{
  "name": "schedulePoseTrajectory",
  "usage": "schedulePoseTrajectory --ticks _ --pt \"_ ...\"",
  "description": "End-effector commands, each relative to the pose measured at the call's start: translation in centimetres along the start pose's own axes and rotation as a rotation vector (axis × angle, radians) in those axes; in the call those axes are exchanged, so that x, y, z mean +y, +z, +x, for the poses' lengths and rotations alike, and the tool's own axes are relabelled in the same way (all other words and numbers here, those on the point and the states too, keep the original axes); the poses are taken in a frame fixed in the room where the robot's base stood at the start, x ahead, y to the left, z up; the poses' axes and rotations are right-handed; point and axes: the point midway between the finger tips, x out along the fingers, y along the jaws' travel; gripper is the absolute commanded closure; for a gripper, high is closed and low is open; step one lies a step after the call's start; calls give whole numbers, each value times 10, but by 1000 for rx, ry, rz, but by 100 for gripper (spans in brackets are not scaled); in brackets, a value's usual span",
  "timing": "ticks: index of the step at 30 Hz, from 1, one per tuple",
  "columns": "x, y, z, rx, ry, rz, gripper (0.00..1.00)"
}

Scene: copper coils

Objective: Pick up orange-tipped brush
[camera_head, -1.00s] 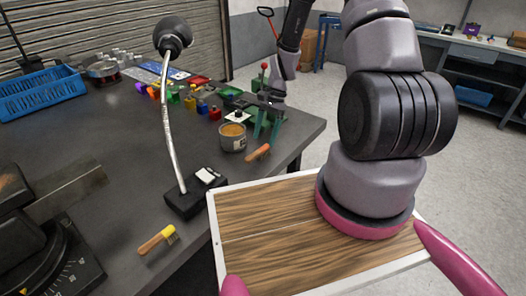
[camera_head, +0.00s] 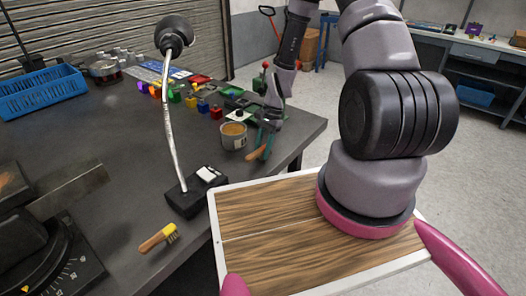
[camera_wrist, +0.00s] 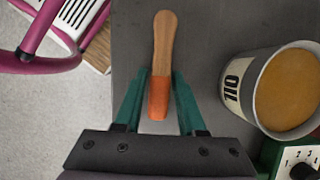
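The orange-tipped brush (camera_wrist: 163,60) has a wooden handle and an orange end. In the wrist view it lies on the dark table, with its orange end between the two green fingers of my gripper (camera_wrist: 160,90). The fingers stand apart, with a gap on each side of the orange end. In the head view my gripper (camera_head: 266,142) is at the table's right end, and the brush (camera_head: 255,153) shows just beside the fingers, partly hidden by them.
An open can (camera_head: 233,137) stands close to the left of the gripper; it also shows in the wrist view (camera_wrist: 240,85). A yellow-tipped brush (camera_head: 157,239), a desk lamp (camera_head: 195,192) and several coloured pieces lie farther along the table. A blue crate (camera_head: 40,92) is at the back left.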

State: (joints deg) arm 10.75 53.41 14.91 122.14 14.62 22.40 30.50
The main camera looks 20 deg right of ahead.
Motion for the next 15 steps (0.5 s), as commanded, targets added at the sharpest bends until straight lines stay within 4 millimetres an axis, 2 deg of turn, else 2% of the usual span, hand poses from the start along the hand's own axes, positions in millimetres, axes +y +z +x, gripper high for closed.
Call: schedulePoseTrajectory --ticks 9,15 --pt "0 1 -3 1 -1 -1 100" --pt "-1 8 -22 3 -2 -2 100"
